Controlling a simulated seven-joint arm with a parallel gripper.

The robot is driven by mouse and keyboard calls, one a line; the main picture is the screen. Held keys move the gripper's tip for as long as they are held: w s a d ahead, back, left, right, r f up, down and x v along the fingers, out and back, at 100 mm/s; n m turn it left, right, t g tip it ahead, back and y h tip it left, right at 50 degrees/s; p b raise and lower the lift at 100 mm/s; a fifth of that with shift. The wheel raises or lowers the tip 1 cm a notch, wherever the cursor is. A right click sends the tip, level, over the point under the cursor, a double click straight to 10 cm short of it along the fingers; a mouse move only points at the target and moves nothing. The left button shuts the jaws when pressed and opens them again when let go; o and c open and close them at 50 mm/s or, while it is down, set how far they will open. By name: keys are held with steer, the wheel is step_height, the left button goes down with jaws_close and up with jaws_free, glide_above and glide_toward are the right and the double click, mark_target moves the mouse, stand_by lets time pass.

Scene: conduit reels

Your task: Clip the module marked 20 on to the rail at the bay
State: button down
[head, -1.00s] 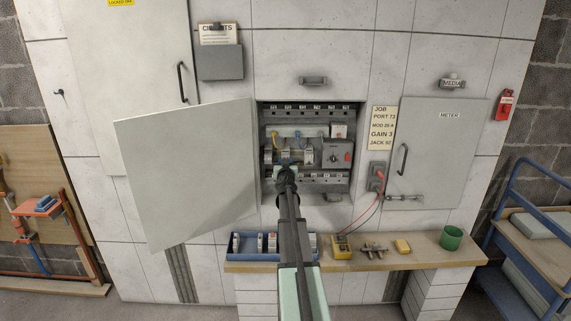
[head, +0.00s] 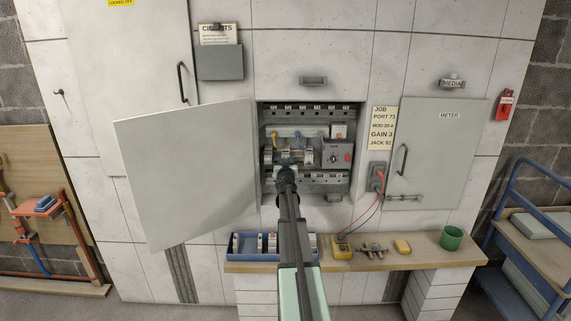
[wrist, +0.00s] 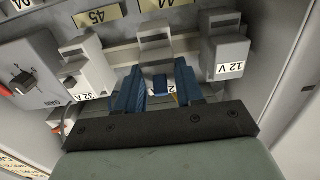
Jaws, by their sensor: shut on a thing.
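My gripper (wrist: 158,95) has its blue fingers shut on a grey module (wrist: 155,40) in the wrist view. Its white label lies between the fingers and is mostly covered; a "2" shows, so I cannot read the full mark. The module stands in the row between a module marked 32 A (wrist: 88,70) and one marked 12 V (wrist: 225,50). A grey rail strip (wrist: 122,55) runs behind the row. I cannot tell whether the held module is seated on it. In the head view my gripper (head: 285,172) is inside the open cabinet, hiding the module.
A control unit with a dial (head: 336,153) stands right of the row. The open cabinet door (head: 190,175) is on the left. Tags 45 (wrist: 97,16) and 44 are above.

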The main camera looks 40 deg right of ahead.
steer(key=shift+w+d, duration=0.3)
stand_by(0.6)
steer(key=c, duration=0.6)
jaws_free()
steer(key=v, duration=1.4)
